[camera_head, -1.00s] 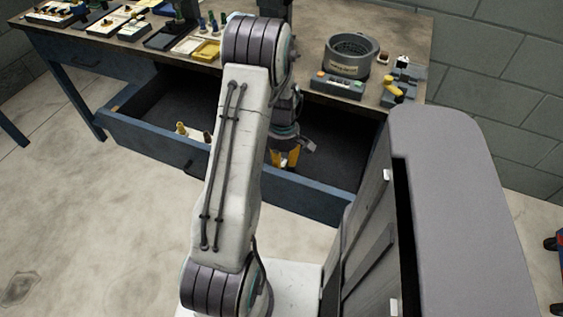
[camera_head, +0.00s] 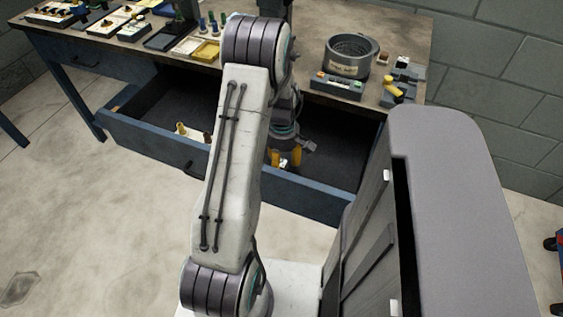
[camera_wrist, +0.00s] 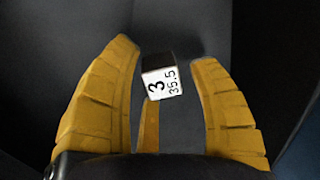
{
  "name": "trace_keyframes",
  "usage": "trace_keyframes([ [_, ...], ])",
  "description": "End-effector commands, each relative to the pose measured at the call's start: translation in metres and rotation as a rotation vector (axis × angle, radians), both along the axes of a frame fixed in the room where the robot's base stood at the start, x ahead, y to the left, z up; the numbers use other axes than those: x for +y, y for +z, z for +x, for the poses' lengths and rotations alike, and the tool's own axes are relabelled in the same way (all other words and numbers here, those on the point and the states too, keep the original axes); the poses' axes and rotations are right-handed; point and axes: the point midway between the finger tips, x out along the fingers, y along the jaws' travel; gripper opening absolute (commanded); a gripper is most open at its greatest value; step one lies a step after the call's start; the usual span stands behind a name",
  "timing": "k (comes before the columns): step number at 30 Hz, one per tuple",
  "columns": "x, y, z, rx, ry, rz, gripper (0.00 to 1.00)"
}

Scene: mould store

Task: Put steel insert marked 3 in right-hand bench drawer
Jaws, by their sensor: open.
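The steel insert marked 3 (camera_wrist: 162,84) lies on the dark drawer floor in the wrist view. Its white label reads "3" and "35.5", and its dark end points away from me. My gripper (camera_wrist: 167,50) has its yellow fingers spread on both sides of the insert, with a gap on each side. In the head view my gripper (camera_head: 285,158) is down inside the open right-hand bench drawer (camera_head: 310,188), and a small white patch shows between its fingers. My arm hides part of the drawer.
The bench top (camera_head: 300,84) above carries a round grey basket (camera_head: 351,56), a control box (camera_head: 337,85) and several trays. The drawer's front wall stands close to my gripper.

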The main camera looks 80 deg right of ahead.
Motion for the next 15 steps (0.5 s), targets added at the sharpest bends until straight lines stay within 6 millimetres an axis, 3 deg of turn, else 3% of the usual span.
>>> trace_keyframes([
  [15, -0.007, 0.084, -0.001, 0.0, 0.0, -0.006, 0.56],
])
